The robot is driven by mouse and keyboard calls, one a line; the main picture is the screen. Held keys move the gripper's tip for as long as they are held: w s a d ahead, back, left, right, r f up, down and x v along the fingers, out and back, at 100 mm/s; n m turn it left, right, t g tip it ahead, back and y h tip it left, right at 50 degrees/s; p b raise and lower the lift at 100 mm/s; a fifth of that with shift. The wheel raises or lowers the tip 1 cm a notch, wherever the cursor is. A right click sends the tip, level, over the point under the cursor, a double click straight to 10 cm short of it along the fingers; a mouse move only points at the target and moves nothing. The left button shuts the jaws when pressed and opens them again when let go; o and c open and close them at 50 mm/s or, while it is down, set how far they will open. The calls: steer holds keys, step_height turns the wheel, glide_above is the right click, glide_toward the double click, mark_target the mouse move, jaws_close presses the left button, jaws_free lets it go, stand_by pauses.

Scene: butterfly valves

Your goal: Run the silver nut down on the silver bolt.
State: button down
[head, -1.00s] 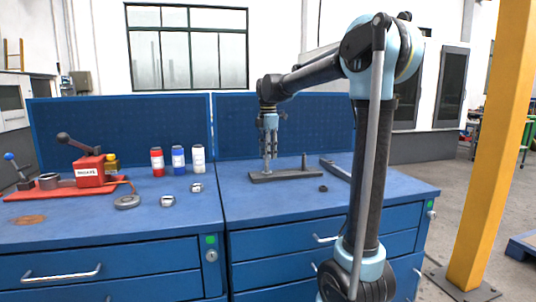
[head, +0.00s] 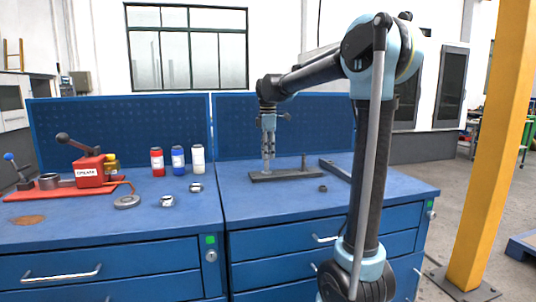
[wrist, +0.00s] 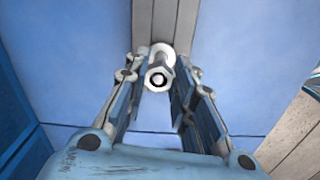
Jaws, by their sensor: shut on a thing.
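My gripper (head: 268,160) points straight down over the left post of the dark base plate (head: 262,178). In the wrist view, my gripper (wrist: 160,90) has its fingers closed in on both sides of the silver nut (wrist: 151,82). The round end of the silver bolt (wrist: 158,80) shows inside the nut's opening. In the head view the fingers hide the nut and most of the bolt. How far down the bolt the nut sits cannot be told.
A darker bolt (head: 304,161) stands at the plate's right end, with a dark nut (head: 323,188) on the bench in front. A grey bar (head: 335,170) lies to the right. Loose rings, bottles and a red fixture (head: 90,172) are on the left bench.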

steer(key=m, duration=0.4)
steer(key=shift+s+a, duration=0.15)
steer(key=m, duration=0.3)
steer(key=shift+s+m, duration=0.1)
steer(key=shift+m, duration=0.2)
steer(key=c, duration=1.2)
jaws_free()
steer(key=shift+c, duration=0.2)
